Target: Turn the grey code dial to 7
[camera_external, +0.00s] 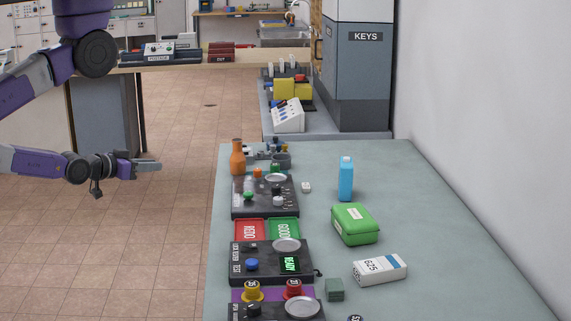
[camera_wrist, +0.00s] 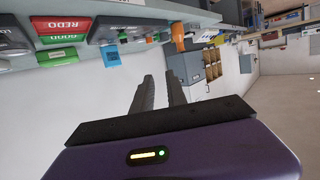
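My gripper (camera_external: 148,165) is in the air left of the green-grey bench, level with its far half and apart from everything. Its two fingers (camera_wrist: 160,76) stand apart with nothing between them. I cannot make out a dial marked as the grey code dial or any reading of 7. Small dials and knobs sit on the dark panel (camera_external: 240,206) at the bench's left edge. The nearer dark panel (camera_external: 270,275) has a blue knob (camera_external: 252,264) and a green READY display (camera_external: 290,265). A third panel (camera_external: 280,312) with a dark knob is cut off at the bottom.
Red REDO (camera_external: 250,231) and green GOOD (camera_external: 284,230) trays lie between panels. The wrist view is tipped over.

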